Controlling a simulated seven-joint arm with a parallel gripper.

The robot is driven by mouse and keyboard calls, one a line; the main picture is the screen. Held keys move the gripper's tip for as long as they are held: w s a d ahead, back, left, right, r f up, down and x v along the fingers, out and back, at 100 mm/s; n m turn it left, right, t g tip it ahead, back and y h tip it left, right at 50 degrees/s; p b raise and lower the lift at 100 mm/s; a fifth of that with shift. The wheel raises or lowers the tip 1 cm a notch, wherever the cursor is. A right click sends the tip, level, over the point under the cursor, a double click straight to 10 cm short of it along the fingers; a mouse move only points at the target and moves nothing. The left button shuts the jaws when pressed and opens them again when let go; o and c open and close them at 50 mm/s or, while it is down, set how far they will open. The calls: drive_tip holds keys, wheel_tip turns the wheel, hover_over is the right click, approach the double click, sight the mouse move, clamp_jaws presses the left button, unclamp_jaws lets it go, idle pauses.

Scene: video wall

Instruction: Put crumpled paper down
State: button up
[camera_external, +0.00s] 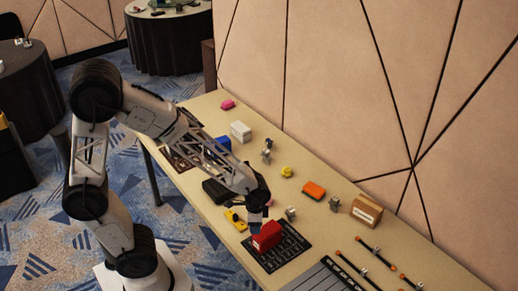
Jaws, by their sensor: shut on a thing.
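My gripper (257,224) points down over the black patterned mat (290,251) near the front of the long table. It is shut, and a red block-like object (268,236) is right at its fingertips. The red object is at or just above the mat; I cannot tell if it touches. I cannot make out any crumpled paper for certain. Small grey lumps stand nearby, one right of the gripper (290,213), one farther right (334,203) and one farther back (266,156); they are too small to identify.
A yellow object (236,221) lies just left of the gripper. An orange block (313,190), a cardboard box (366,210), a yellow lump (287,171) and a white box (240,131) stand behind. A grey panel (322,278) and rods (376,250) lie to the right.

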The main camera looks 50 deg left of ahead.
drive_tip(key=w+a+n, duration=0.2)
drive_tip(key=a+n, duration=0.3)
drive_tip(key=a, duration=1)
drive_tip(key=shift+w+a+n, duration=0.35)
drive_tip(key=shift+n, duration=0.05)
drive_tip(key=s+a+n, duration=0.1)
drive_tip(key=a+n, duration=0.1)
drive_tip(key=a, duration=0.3)
drive_tip(key=s+a+n, duration=0.1)
drive_tip(key=a+n, duration=0.1)
drive_tip(key=a, duration=0.3)
drive_tip(key=s+a+n, duration=0.1)
drive_tip(key=a+n, duration=0.1)
drive_tip(key=a, duration=0.4)
drive_tip(key=shift+a, duration=0.1)
drive_tip(key=shift+s+a+f, duration=0.1)
drive_tip(key=shift+a+f, duration=0.05)
drive_tip(key=shift+f, duration=1.1)
drive_tip(key=shift+s+a+f, duration=0.1)
drive_tip(key=shift+f, duration=1.15)
drive_tip(key=shift+w, duration=0.1)
drive_tip(key=w+a, duration=0.2)
drive_tip(key=w, duration=0.3)
drive_tip(key=w+a+f, duration=0.1)
drive_tip(key=w+a, duration=0.1)
drive_tip(key=w, duration=0.3)
drive_tip(key=w+a, duration=0.2)
drive_tip(key=w, duration=0.2)
drive_tip(key=shift+w+f, duration=0.3)
drive_tip(key=shift+w, duration=0.1)
